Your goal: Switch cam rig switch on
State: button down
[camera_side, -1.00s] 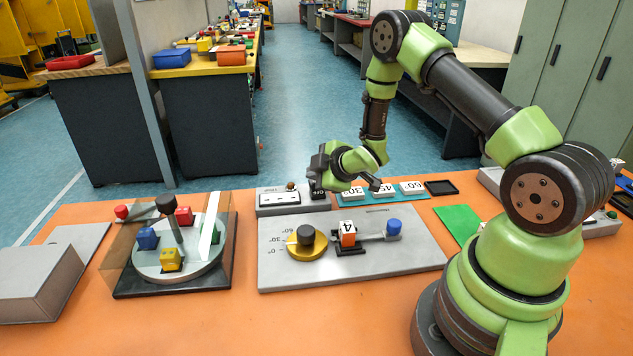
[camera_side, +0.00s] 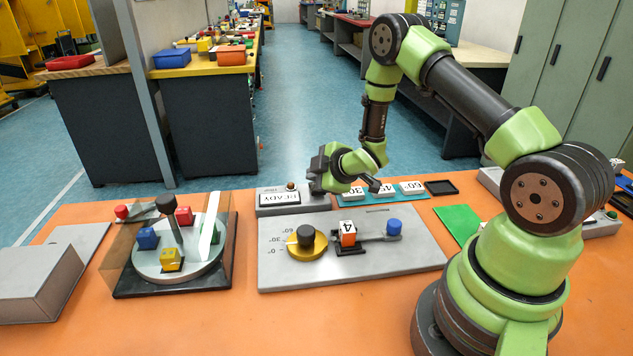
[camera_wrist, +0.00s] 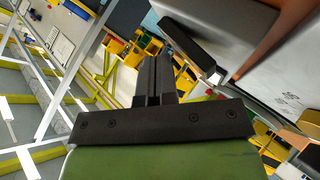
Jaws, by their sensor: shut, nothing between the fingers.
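The cam rig's grey plate (camera_side: 350,270) lies on the orange table, with a yellow dial (camera_side: 300,251) with a black knob, a white-and-orange block (camera_side: 347,234) marked 4 and a blue knob (camera_side: 394,227). Behind it stands a grey control box (camera_side: 262,207) whose display (camera_side: 279,199) reads READY. My gripper (camera_side: 318,183) is shut and empty at the box's right end. It hides the switch there in the side view, so I cannot tell its position or any contact. In the wrist view, the shut fingers (camera_wrist: 152,78) point beside a dark lever-like part (camera_wrist: 187,42).
A turntable (camera_side: 160,262) with coloured blocks stands left behind a clear panel. A teal strip (camera_side: 385,192) with angle cards lies right of my gripper, near a black tray (camera_side: 441,188) and a green mat (camera_side: 458,223). The table front is clear.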

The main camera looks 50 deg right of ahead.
jog(key=shift+s+a+r, duration=0.1)
jog(key=shift+r, duration=0.6)
jog(key=shift+s+a+r, duration=0.1)
jog(key=shift+a+r, duration=0.05)
jog(key=shift+r, duration=0.65)
jog(key=shift+s+a+r, duration=0.1)
jog(key=shift+s+r, duration=0.05)
jog(key=shift+r, duration=0.7)
jog(key=shift+s+a+r, duration=0.1)
jog(key=shift+a+r, duration=0.05)
jog(key=shift+r, duration=0.65)
